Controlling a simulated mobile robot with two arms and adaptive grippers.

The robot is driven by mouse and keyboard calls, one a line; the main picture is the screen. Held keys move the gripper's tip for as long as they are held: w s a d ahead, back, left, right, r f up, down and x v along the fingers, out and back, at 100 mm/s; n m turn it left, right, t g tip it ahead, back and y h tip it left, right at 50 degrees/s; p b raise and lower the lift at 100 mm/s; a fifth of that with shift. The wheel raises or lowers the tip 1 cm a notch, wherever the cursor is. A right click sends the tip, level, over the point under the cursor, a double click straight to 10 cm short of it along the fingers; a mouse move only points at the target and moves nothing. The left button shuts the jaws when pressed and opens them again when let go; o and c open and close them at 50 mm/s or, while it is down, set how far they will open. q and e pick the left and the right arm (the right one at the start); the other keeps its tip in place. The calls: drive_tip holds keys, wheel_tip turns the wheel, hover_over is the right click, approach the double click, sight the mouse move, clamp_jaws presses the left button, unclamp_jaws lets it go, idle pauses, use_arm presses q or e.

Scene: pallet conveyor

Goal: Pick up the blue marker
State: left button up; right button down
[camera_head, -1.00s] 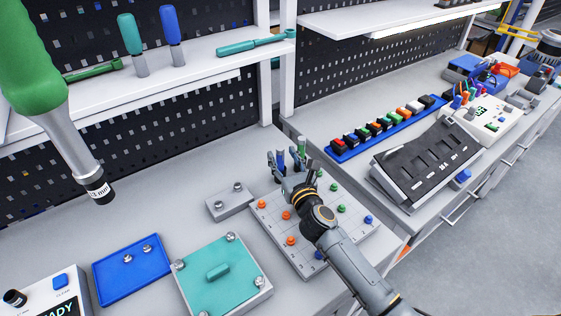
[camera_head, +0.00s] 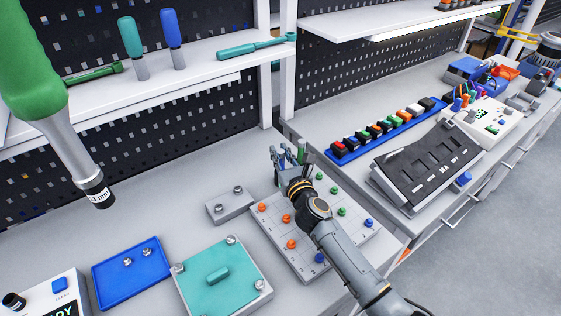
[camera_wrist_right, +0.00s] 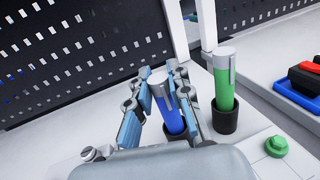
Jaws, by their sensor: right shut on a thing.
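The blue marker (camera_wrist_right: 171,118) stands upright, slightly tilted in the right wrist view, between the two fingers of my right gripper (camera_wrist_right: 160,80). The fingers are closed on it from both sides. Its lower end is partly hidden by my gripper, so I cannot tell whether it is clear of its holder. A green marker (camera_wrist_right: 223,85) stands in a black holder (camera_wrist_right: 224,118) just to the right, apart from the fingers. In the head view, my right gripper (camera_head: 287,160) is at the far edge of the pegged board, and the blue marker is mostly hidden there. My left gripper is not in view.
The white board (camera_head: 277,248) with coloured pegs lies under my right arm. A grey block (camera_head: 230,204) is to its left, with a teal plate (camera_head: 222,279) nearer. A blue tray (camera_head: 389,133) of coloured pieces lies right. A large green-handled tool (camera_head: 33,70) hangs at upper left.

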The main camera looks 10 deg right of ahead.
wheel_tip(320, 180, up, 4)
drive_tip(key=shift+f+p, duration=0.15)
drive_tip(key=shift+p, duration=0.45)
drive_tip(key=s+a+r, duration=0.1)
drive_tip(key=s+r, duration=0.8)
drive_tip(key=s, duration=0.5)
wheel_tip(320, 180, up, 7)
drive_tip(key=p, duration=0.8)
drive_tip(key=shift+f, duration=0.2)
